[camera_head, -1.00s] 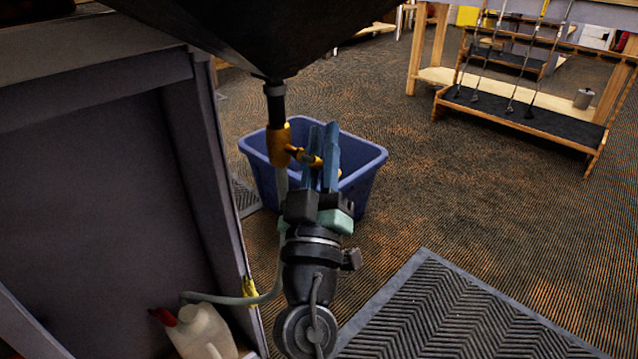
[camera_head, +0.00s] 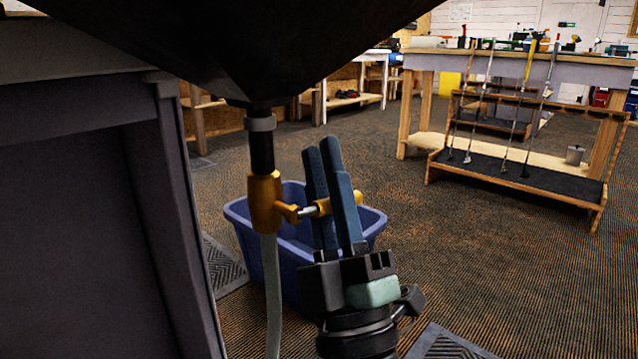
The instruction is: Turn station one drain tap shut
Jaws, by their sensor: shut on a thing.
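The brass drain tap (camera_head: 264,203) hangs upright under the dark hopper (camera_head: 235,45), below a black pipe stub. Its handle (camera_head: 320,208) points to the right from the tap body, and an orange-yellow end shows past the fingers. My gripper (camera_head: 322,155) comes up from below with its two blue fingers tilted a little to the left. The fingers are shut on the handle, one on each side of it. They hide part of the handle. A pale hose (camera_head: 272,290) runs down from the tap's outlet.
A blue bin (camera_head: 240,222) stands on the floor behind the tap and my gripper. A grey cabinet side (camera_head: 180,220) is close on the left. A rack (camera_head: 520,172) with golf clubs stands at the right. The carpet between is clear.

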